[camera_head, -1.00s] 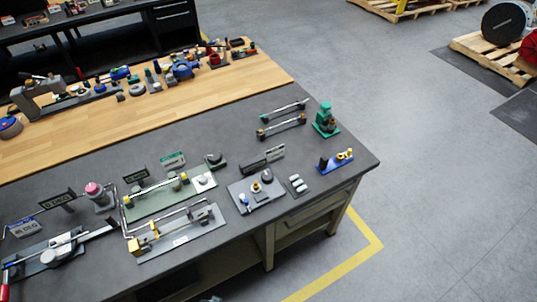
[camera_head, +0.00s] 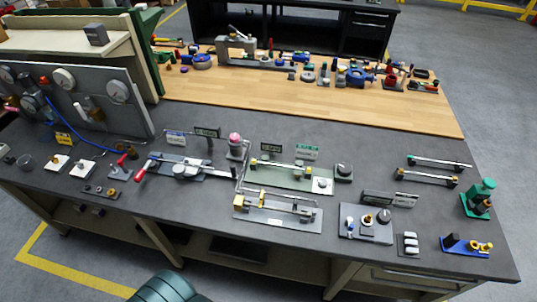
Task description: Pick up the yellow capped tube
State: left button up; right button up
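Two slim bar-like tubes lie near the right end of the dark bench top. The nearer tube (camera_head: 427,177) has yellowish end caps and a dark body. Another tube with yellow ends (camera_head: 280,166) sits on a pale green plate (camera_head: 300,182) mid-bench. The view is too small to tell which one is the yellow capped tube. Neither of my grippers shows, and nothing is seen touching the tubes.
The dark bench (camera_head: 120,195) holds several fixtures. A green device (camera_head: 482,196) and a blue holder (camera_head: 466,246) stand at its right end. A gauge panel (camera_head: 85,95) rises at the left. A dark green rounded object (camera_head: 165,288) shows at the bottom; I cannot tell what it is.

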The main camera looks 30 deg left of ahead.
aim_at(253, 161)
jog(key=u, duration=0.9)
